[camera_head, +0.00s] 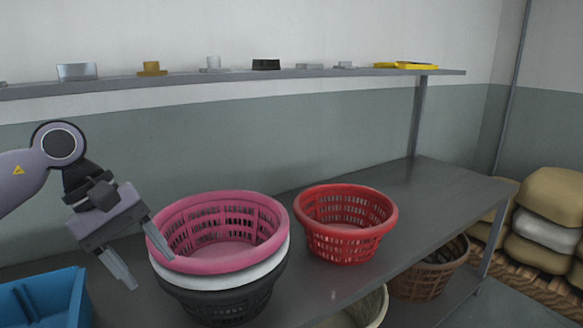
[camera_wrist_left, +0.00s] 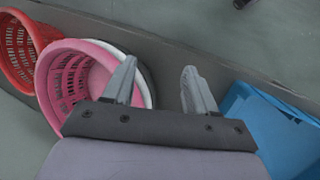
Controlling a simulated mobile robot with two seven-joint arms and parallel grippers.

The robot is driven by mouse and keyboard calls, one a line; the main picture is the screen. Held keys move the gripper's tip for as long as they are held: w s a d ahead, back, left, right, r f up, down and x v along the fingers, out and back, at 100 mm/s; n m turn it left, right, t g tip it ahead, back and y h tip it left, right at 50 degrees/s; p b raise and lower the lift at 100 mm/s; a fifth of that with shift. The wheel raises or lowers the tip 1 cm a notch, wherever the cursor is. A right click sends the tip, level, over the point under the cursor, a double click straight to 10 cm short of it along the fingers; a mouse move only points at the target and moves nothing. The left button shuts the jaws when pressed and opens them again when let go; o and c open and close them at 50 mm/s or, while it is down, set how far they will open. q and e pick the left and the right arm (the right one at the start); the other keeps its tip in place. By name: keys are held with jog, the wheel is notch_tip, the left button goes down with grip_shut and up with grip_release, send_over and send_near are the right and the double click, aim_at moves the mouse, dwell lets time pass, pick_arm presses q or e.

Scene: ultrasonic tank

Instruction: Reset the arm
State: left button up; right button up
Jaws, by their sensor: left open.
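My left gripper (camera_head: 141,264) hangs at the left of the head view, with its fingers pointing down and apart. It is open and nothing shows between the fingers. One finger is close to the left rim of the pink basket (camera_head: 268,252); I cannot tell if they touch. In the left wrist view the gripper (camera_wrist_left: 161,88) shows two spread fingers, with the pink basket (camera_wrist_left: 57,62) left of them and the blue bin (camera_wrist_left: 270,125) to the right. My right gripper is not in view.
The pink basket sits in a white and a dark one on the grey table (camera_head: 430,190). A red basket (camera_head: 345,248) stands right of it, a blue bin (camera_head: 45,298) at the left. A shelf (camera_head: 230,77) with small items runs above. A brown basket (camera_head: 428,284) is below.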

pick_arm(q)
jog(key=s+d+n+h+p, duration=0.1)
jog(key=s+d+n+h, duration=0.1)
jog(key=d+n+h, duration=0.6)
jog(key=s+d+n+h+p, duration=0.25)
jog(key=d+n+h, duration=0.4)
jog(key=d, duration=0.35)
jog(key=w+a+f+n+t+y, duration=0.1)
jog(key=a+f+n+t+y, duration=0.35)
jog(key=n, duration=0.65)
jog(key=a+f+n+t+y+p, duration=0.1)
jog(key=f+n+t+y, duration=0.1)
jog(key=f+n+t, duration=0.65)
jog(key=w+a+f+n+t+y, duration=0.1)
jog(key=a+n+t+y, duration=0.25)
jog(key=n, duration=1.05)
jog(key=s+a+f+n+g+y, duration=0.3)
jog(key=s+f+n, duration=0.4)
jog(key=f, duration=0.1)
jog(key=s+a+f+n+g+y+p, duration=0.1)
jog(key=s+a+f+n+g+y, duration=0.2)
jog(key=s+f+n, duration=0.4)
notch_tip(320, 180, down, 2)
jog(key=shift+s+a+f+y+p, duration=0.15)
jog(key=shift+s+a+y+p, duration=0.15)
jog(key=shift+s+a+y, duration=0.3)
jog(key=shift+s+d, duration=0.1)
jog(key=shift+s, duration=0.05)
